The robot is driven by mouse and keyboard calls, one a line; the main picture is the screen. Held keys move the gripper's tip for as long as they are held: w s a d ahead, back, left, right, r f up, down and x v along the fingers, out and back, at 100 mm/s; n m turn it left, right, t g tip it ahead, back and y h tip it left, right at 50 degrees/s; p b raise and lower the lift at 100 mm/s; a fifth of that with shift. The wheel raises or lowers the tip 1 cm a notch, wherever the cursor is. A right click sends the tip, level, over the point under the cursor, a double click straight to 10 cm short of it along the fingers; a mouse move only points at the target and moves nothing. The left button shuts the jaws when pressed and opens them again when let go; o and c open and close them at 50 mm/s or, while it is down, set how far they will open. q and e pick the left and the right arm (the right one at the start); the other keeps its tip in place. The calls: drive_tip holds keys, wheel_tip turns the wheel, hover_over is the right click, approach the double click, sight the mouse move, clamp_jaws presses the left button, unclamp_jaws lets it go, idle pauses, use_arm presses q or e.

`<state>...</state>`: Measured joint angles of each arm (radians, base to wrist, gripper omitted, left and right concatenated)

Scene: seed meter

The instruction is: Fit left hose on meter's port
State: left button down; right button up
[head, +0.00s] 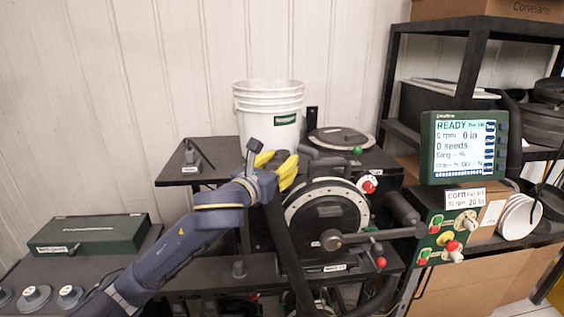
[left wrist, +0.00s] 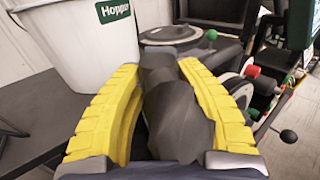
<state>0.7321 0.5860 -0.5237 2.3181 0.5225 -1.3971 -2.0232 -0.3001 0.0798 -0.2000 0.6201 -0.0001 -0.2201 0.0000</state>
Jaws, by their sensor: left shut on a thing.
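My left gripper (head: 275,170) has yellow ribbed fingers and is at the upper left of the round seed meter (head: 328,218). It is shut on the dark grey hose, whose end (left wrist: 178,105) shows between the fingers in the left wrist view. The hose (head: 285,245) hangs down from the gripper in front of the stand. A dark pipe-like part (head: 318,164) sits at the top of the meter, just right of the fingers. I cannot tell whether the hose end touches it. My right gripper is in neither view.
A white hopper bucket (head: 268,112) stands behind the gripper. A display (head: 464,147) and control panel (head: 450,237) are at right. A green case (head: 90,234) lies at left.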

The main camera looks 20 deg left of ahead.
use_arm(q)
drive_tip(key=shift+f, duration=0.1)
drive_tip(key=c, duration=0.9)
unclamp_jaws()
drive_tip(key=shift+r, duration=5)
